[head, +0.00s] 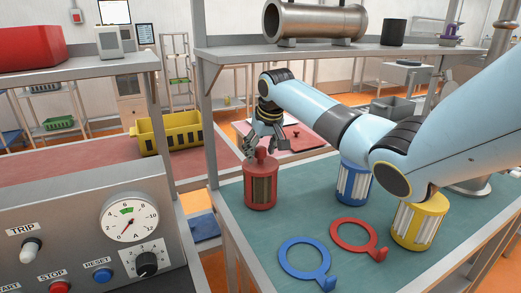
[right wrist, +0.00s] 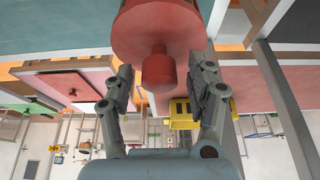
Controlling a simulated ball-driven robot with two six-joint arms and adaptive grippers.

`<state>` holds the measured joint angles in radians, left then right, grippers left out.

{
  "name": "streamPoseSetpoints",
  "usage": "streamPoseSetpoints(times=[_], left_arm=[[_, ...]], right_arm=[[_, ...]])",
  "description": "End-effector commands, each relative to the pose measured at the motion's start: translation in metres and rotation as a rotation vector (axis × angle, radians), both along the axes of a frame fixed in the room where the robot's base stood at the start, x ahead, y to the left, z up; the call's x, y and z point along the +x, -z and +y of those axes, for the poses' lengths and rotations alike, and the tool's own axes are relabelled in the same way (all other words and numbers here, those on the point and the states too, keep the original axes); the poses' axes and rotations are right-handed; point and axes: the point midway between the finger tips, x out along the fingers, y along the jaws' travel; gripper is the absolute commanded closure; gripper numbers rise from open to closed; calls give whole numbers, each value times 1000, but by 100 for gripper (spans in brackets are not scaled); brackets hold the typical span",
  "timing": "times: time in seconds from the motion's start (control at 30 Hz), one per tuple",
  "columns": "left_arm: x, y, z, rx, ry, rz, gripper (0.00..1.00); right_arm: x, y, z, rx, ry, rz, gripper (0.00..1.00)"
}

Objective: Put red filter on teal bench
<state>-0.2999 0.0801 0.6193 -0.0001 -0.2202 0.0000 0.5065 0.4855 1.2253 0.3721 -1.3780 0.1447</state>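The red filter (head: 261,187), a red canister with a dark pleated side and a knob on top, stands upright on the teal bench (head: 300,215) near its left edge. My right gripper (head: 264,143) is just above it, pointing down around the knob. In the right wrist view, the red knob (right wrist: 158,72) lies between the two fingers, with a gap on each side, so the gripper is open and not gripping. My left gripper is not in view.
A blue filter (head: 354,184) and a yellow filter (head: 419,221) stand to the right on the bench. A blue ring wrench (head: 305,260) and a red one (head: 356,237) lie in front. A control panel (head: 90,222) is at left; a shelf (head: 345,50) runs above the bench.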

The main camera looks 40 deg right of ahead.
Motion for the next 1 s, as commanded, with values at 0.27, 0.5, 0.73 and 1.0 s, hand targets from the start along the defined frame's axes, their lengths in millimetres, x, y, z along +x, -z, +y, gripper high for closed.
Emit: streamPoseSetpoints(times=[0.27,0.5,0.73,1.0], left_arm=[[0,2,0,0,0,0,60],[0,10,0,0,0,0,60],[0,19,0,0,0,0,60],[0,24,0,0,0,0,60]], right_arm=[[-1,-4,0,-1,0,-1,44],[-31,-11,8,-4,-3,1,44],[-79,-11,24,-5,-4,2,44],[-115,-13,36,-2,0,1,44]])
